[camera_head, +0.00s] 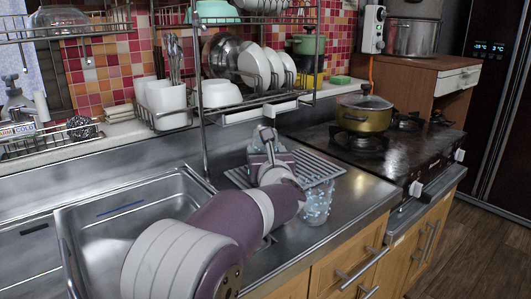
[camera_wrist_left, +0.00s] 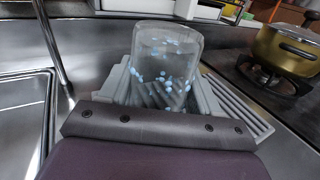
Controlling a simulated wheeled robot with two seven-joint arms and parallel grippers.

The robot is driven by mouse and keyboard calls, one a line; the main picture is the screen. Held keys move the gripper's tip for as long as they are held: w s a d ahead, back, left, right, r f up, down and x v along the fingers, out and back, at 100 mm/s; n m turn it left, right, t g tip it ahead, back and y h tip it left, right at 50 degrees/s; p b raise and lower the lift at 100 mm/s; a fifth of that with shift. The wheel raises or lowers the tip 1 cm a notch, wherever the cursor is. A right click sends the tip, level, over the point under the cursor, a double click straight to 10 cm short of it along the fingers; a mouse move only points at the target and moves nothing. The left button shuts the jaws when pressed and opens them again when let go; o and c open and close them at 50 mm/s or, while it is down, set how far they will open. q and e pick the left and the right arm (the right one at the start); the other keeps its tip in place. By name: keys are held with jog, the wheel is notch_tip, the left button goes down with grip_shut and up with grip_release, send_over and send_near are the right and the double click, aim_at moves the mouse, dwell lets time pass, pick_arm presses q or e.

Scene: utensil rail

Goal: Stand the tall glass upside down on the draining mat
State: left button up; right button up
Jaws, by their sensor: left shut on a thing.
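My left gripper (camera_head: 270,152) is over the draining mat, at the end of the purple and grey arm. In the left wrist view its fingers (camera_wrist_left: 168,92) are shut on a clear glass with pale blue dots (camera_wrist_left: 166,48). Its far end points up in that view; I cannot tell which end is the mouth, or whether it touches the mat. The arm largely hides it in the head view. The grey slatted draining mat (camera_head: 322,166) lies on the steel counter and also shows in the wrist view (camera_wrist_left: 238,98). My right gripper is not in view.
Another clear, blue-dotted glass (camera_head: 318,204) stands on the counter, right of my arm. The sink (camera_head: 105,225) is to the left. A brass-coloured pot (camera_head: 364,115) sits on the stove at the right. A dish rack (camera_head: 250,103) with bowls hangs behind.

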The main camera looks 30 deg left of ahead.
pick_arm(q)
jog(key=shift+f+b, duration=0.35)
jog(key=shift+b, duration=0.05)
jog(key=o, duration=1.7)
jog(key=shift+r, duration=0.15)
notch_tip(320, 180, up, 15)
jog(key=p, duration=1)
